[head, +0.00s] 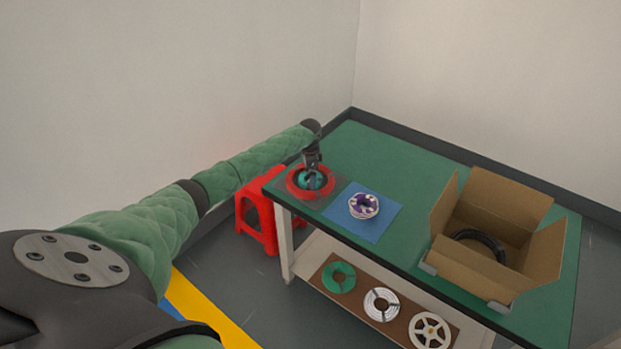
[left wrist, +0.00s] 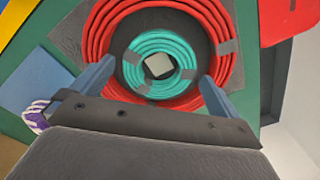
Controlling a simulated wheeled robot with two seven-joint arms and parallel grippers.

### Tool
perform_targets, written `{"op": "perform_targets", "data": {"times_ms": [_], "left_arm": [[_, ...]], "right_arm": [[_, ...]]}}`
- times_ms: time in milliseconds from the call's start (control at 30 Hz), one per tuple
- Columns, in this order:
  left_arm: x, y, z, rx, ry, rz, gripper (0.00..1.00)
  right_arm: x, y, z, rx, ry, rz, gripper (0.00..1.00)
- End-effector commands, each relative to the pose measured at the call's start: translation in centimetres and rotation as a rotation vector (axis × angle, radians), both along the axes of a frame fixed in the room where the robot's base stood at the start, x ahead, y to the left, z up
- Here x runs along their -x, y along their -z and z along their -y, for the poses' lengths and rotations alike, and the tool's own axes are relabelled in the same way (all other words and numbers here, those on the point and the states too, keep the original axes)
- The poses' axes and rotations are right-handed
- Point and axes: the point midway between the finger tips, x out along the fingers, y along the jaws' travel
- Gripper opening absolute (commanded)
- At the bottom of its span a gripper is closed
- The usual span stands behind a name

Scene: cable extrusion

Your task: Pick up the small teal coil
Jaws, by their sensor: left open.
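The small teal coil (left wrist: 134,74) is wound with grey tape at spots and has a pale square in its centre. It lies inside the larger red coil (left wrist: 222,22), on a dark round surface. In the head view the red coil (head: 292,186) sits at the table's near left corner, and the teal coil (head: 302,181) shows partly behind my gripper. My left gripper (head: 313,176) points down over the coils. In the left wrist view its two blue-grey fingers (left wrist: 152,84) are open, one on each side of the teal coil. Whether they touch it is unclear. My right gripper is not in view.
An open cardboard box (head: 470,270) holds a black coil. A red stool (head: 259,215) is beside the table (head: 400,165). Several coils lie on the lower shelf. The table's back is clear.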

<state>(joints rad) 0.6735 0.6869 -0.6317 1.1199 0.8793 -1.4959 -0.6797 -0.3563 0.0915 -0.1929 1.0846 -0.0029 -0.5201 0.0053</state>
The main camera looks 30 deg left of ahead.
Motion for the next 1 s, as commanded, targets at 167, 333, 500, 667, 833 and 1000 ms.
{"op": "perform_targets", "data": {"times_ms": [167,333,500,667,833,1000], "left_arm": [[0.0,1.6,0.1,0.001,0.0,-0.002,1.0],[0.0,2.0,0.0,0.0,0.001,-0.001,1.0],[0.0,2.0,0.0,0.0,0.001,-0.001,0.92],[0.0,2.0,0.0,0.0,0.0,-0.001,0.61],[0.0,2.0,0.0,0.0,0.0,-0.001,0.61],[0.0,1.7,0.0,0.0,0.0,0.0,0.61]], "right_arm": [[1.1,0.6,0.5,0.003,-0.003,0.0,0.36],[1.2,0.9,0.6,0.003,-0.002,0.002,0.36],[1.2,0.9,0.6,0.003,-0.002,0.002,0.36],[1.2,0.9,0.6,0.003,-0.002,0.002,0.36],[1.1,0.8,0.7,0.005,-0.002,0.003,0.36],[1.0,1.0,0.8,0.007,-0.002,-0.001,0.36]]}}
